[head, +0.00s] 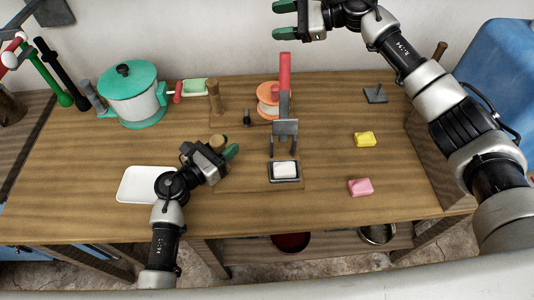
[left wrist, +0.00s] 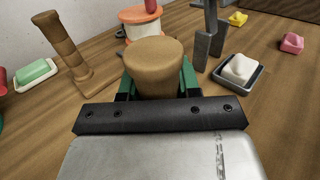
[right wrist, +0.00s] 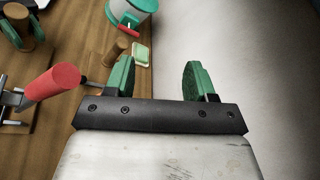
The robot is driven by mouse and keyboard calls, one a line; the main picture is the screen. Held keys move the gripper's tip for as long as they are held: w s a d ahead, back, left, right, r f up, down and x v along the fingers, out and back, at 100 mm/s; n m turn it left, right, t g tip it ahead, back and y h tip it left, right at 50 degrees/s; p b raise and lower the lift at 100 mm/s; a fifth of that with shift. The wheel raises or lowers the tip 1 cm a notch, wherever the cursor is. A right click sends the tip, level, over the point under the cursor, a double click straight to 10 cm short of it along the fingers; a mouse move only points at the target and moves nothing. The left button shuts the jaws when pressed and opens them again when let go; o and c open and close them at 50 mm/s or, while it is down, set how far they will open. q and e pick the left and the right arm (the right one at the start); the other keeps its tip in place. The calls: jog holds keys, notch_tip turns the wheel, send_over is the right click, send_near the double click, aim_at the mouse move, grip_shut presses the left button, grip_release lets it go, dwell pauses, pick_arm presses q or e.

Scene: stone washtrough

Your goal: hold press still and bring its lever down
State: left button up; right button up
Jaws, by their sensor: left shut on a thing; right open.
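The press (head: 285,129) is a grey metal frame on the wooden table, with its red-handled lever (head: 285,72) standing up. A white soap block (head: 285,169) lies in a dark tray (head: 272,179) at its front. My left gripper (head: 227,149) is shut on a round-topped wooden post (left wrist: 153,60), left of the press frame. Whether the post joins the press I cannot tell. My right gripper (head: 284,20) is open and empty beyond the lever's top. In the right wrist view the red handle (right wrist: 52,82) is left of the fingers, apart from them.
A teal-lidded pot (head: 133,98), another wooden post (head: 214,97) and a green soap dish (head: 194,88) stand at the back left. Yellow (head: 365,139) and pink (head: 360,187) soaps lie to the right. A white board (head: 138,185) lies front left. A wall is behind.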

jog(key=d+r+n+h, duration=0.1)
jog(key=d+n+h, duration=0.2)
jog(key=n+h, duration=0.15)
jog(key=n+g+h, duration=0.4)
jog(key=n+h, duration=0.5)
jog(key=n, duration=0.2)
send_over(285, 64)
jog(key=w+d, duration=0.1)
jog(key=w, duration=0.1)
jog(key=shift+r, duration=0.3)
jog(key=shift+s+a+f, duration=0.1)
jog(key=shift+s+a, duration=0.1)
jog(key=shift+f, duration=0.2)
jog(key=shift+s+a+f, duration=0.1)
jog(key=shift+a+f, duration=0.05)
jog(key=shift+f, duration=1.6)
jog(key=shift+a+f, duration=0.1)
jog(key=shift+f, duration=1.6)
jog(key=shift+c, duration=0.2)
